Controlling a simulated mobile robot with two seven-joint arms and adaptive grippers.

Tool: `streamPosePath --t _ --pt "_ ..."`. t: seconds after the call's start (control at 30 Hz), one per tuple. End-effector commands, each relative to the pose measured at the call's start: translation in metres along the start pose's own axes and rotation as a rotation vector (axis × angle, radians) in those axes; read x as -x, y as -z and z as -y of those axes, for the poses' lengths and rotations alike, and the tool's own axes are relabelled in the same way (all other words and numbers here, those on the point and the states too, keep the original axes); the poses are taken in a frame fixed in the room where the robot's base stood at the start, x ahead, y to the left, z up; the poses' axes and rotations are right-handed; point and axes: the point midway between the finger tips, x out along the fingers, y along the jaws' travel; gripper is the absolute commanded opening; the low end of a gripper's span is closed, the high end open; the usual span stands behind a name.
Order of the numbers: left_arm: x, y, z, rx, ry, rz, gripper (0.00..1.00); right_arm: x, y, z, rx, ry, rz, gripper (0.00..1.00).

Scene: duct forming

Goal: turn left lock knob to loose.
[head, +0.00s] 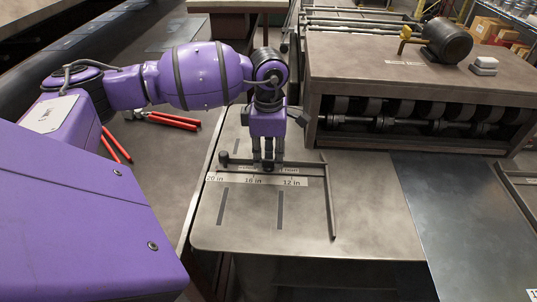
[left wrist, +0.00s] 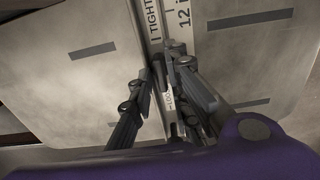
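My left gripper (head: 267,167) points down at the dark ruler bar (head: 240,161) on the metal table in the head view. In the left wrist view its two fingers (left wrist: 170,75) stand apart on either side of the bar, with a gap between them. The words TIGHT and LOOSE are printed along the bar there. A small grey part (left wrist: 176,48) on the bar near the fingertips may be the left lock knob. The fingers partly hide it, and I cannot tell its setting or whether they touch it. My right gripper is not in view.
A white scale strip (head: 225,178) with inch marks lies on the table (head: 370,210). A thin side bar (head: 329,205) runs toward the front. Red-handled tools (head: 172,121) lie on the left bench. A roller machine (head: 400,75) stands behind. The table's front is clear.

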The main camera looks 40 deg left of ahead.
Motion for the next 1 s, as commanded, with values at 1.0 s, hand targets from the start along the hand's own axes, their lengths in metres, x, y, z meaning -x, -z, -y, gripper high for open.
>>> streamPosePath --t 1.0 --pt "0.12 0.0 0.0 0.001 0.0 0.0 0.16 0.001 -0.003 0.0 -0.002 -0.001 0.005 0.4"
